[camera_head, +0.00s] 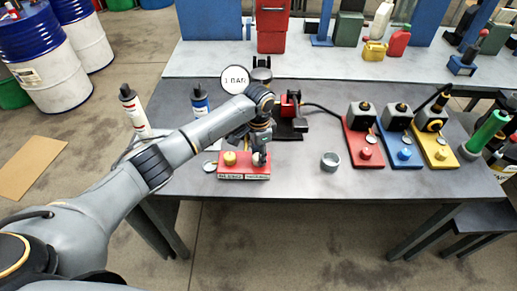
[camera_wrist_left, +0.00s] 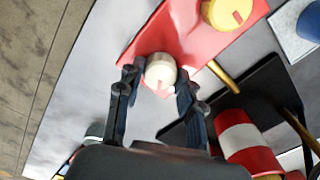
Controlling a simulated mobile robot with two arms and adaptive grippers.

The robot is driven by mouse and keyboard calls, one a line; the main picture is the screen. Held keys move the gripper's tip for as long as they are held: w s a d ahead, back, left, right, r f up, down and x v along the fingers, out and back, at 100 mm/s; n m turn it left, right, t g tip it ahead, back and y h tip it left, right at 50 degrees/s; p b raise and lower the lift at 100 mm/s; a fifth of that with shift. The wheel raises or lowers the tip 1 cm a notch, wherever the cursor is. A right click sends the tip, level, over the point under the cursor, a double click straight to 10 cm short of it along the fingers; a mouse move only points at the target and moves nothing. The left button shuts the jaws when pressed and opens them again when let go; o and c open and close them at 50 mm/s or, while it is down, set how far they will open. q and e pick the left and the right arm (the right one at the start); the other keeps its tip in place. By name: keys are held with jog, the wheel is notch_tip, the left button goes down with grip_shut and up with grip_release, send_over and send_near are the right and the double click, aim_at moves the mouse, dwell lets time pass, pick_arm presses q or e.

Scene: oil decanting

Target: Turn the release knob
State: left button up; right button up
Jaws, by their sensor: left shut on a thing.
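A red control box (camera_head: 244,177) with white labels on its front stands near the front edge of the grey table. It carries a yellow knob (camera_head: 229,158) on the left and a whitish knob on the right, partly hidden by my gripper in the head view. In the left wrist view the whitish knob (camera_wrist_left: 161,70) sits on the red box's top, beside the yellow knob (camera_wrist_left: 227,12). My left gripper (camera_head: 259,152) is over the box's right end. Its fingers (camera_wrist_left: 157,84) are shut on the whitish knob, one on each side. My right gripper is not in view.
A round "1 BAR" sign (camera_head: 235,80) stands behind my left arm. A grey metal ring (camera_head: 330,161) lies to the right of the box. Red (camera_head: 364,146), blue (camera_head: 400,150) and yellow (camera_head: 437,149) stations stand further right. The table between box and ring is clear.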

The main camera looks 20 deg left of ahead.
pick_arm(q)
jog(key=m+p, duration=0.1)
jog(key=m, duration=0.2)
jog(key=shift+r+m, duration=0.1)
jog(key=shift+m, duration=0.2)
jog(key=shift+m+p, duration=0.35)
jog(key=shift+m, duration=1.35)
jog(key=o, duration=1.2)
notch_tip(320, 180, up, 12)
jog(key=shift+f, duration=0.1)
